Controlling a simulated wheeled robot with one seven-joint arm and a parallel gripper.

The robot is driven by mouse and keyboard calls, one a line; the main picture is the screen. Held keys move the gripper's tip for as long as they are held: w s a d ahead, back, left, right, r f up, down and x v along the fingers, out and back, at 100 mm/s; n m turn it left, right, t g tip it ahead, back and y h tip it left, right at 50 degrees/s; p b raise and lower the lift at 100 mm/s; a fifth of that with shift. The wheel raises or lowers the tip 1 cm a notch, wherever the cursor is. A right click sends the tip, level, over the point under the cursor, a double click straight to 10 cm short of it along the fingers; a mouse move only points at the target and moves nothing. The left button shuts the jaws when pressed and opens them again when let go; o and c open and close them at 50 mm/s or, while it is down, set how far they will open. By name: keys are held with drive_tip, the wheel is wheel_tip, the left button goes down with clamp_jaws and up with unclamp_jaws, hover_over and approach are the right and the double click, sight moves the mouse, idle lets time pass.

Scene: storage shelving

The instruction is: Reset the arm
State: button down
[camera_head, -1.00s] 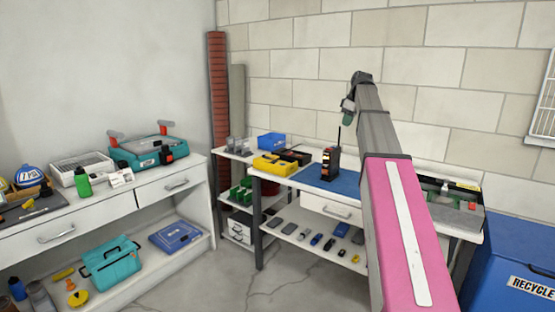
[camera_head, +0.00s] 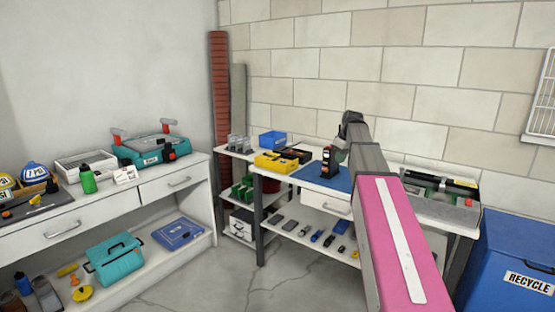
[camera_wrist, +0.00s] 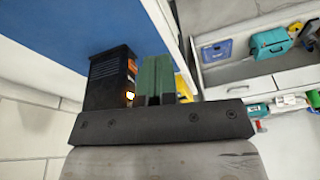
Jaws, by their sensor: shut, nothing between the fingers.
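My arm, with a pink link and a grey link, reaches over the workbench from the right of the head view. My gripper (camera_head: 342,156) is at its far end, just right of the black radio (camera_head: 328,161) in the picture and mostly hidden by the arm. In the wrist view my gripper (camera_wrist: 156,66) has its green fingers closed together with nothing between them. The radio (camera_wrist: 111,78) stands close to the left of the fingers there, and I cannot tell whether they touch.
The radio stands on a blue mat (camera_head: 312,174) on the workbench. Yellow bins (camera_head: 277,162) and a blue bin (camera_head: 272,139) are to its left. A long white counter (camera_head: 105,206) holds tools at left. A blue recycle bin (camera_head: 510,250) stands at right. Floor between is clear.

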drive_tip(key=s+a+f+m, duration=0.2)
drive_tip(key=s+f, duration=0.7)
drive_tip(key=f, duration=0.2)
drive_tip(key=s+a+f+m+g+h, duration=0.1)
drive_tip(key=s+a+f+m, duration=0.2)
drive_tip(key=s+f, duration=0.7)
drive_tip(key=s+a+f+m+h, duration=0.1)
drive_tip(key=s+a+f+m, duration=0.1)
drive_tip(key=s+f, duration=0.8)
wheel_tip(320, 180, down, 4)
drive_tip(key=shift+s+a+r+m+g, duration=0.25)
drive_tip(key=shift+a+m+g, duration=0.15)
drive_tip(key=shift+m, duration=0.2)
